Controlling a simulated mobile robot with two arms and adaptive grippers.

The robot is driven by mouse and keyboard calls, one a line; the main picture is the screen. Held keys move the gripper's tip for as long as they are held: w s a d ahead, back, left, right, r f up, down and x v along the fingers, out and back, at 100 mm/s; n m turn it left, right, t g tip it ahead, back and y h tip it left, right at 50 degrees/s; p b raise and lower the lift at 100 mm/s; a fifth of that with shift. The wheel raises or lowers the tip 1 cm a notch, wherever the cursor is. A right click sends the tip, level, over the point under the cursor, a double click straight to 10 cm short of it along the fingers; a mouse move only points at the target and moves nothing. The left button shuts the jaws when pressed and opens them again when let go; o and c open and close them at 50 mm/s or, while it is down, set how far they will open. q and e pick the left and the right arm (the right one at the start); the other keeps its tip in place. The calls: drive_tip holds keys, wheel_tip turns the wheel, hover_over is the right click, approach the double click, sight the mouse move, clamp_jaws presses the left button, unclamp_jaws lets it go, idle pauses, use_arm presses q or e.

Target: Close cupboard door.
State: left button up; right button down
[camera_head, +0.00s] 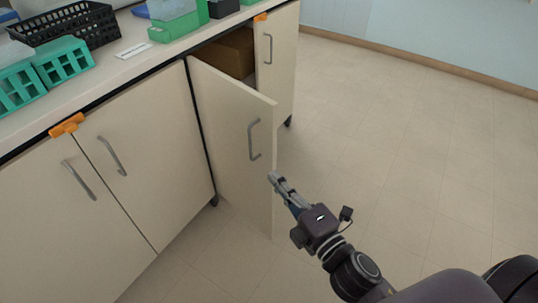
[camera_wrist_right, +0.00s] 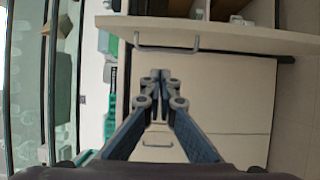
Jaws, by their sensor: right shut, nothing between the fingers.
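The cupboard door (camera_head: 228,140) is cream coloured and stands ajar, swung out from the cabinet front with a dark gap above it. Its grey handle (camera_head: 254,139) is on the outer face near the free edge. My right gripper (camera_head: 273,180) is shut and empty, to the right of the door and a little below the handle. In the right wrist view the fingers (camera_wrist_right: 160,76) are together, and the open door (camera_wrist_right: 225,33) with its handle (camera_wrist_right: 166,43) lies across the top. I cannot tell whether the fingertips touch the door. The left gripper is not in view.
A brown box (camera_head: 232,52) sits inside the open cupboard. Neighbouring doors are shut, with orange latches (camera_head: 66,125) at the counter edge. Green racks (camera_head: 62,60) and a black basket (camera_head: 75,27) stand on the counter. The floor (camera_head: 400,130) to the right is clear.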

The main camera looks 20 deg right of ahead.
sight(270, 149)
drive_tip(key=w, duration=0.7)
drive_tip(key=w+d, duration=0.1)
drive_tip(key=w, duration=0.2)
drive_tip(key=shift+w+f, duration=0.1)
drive_tip(key=shift+w, duration=0.1)
drive_tip(key=shift+w+d, duration=0.15)
drive_tip(key=shift+d, duration=0.2)
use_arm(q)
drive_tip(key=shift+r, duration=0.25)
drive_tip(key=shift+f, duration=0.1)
use_arm(e)
drive_tip(key=shift+d, duration=0.15)
